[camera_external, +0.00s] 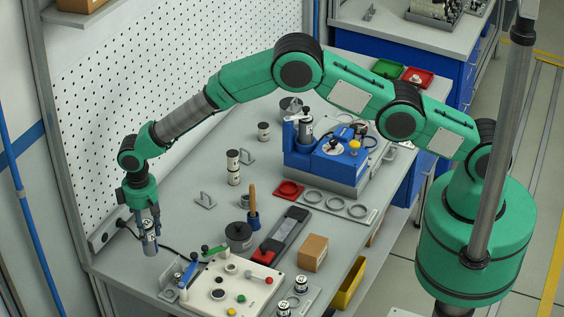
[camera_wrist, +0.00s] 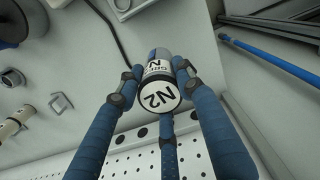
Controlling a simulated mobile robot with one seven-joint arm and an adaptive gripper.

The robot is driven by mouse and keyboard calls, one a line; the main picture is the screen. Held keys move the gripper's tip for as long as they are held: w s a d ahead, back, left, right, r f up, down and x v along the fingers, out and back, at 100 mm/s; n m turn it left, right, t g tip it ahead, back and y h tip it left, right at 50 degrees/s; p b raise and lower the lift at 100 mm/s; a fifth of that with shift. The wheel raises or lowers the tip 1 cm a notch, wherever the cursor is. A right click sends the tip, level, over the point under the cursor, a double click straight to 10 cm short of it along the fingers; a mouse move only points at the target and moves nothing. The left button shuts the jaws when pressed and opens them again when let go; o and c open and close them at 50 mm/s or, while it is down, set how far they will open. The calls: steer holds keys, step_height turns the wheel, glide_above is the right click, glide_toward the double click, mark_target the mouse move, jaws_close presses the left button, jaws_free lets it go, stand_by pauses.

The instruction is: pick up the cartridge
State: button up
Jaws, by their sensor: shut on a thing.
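The cartridge (camera_wrist: 158,93) is a grey and white cylinder with a black band. In the external view, my gripper (camera_external: 149,224) points down at the left end of the bench, with the cartridge (camera_external: 150,243) hanging upright or nearly so between the fingers. The fingers hide part of its sides. I cannot tell clearly whether its lower end is clear of the bench top.
A control panel (camera_external: 226,290) with levers and a dark round pot (camera_external: 239,236) stand to the right. Similar cylinders (camera_external: 233,168) stand farther back, near a blue machine (camera_external: 325,162). A pegboard wall (camera_external: 140,80) rises behind. A black cable runs along the bench close by.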

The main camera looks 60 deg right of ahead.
mark_target(145, 224)
steer(key=shift+r, duration=2.5)
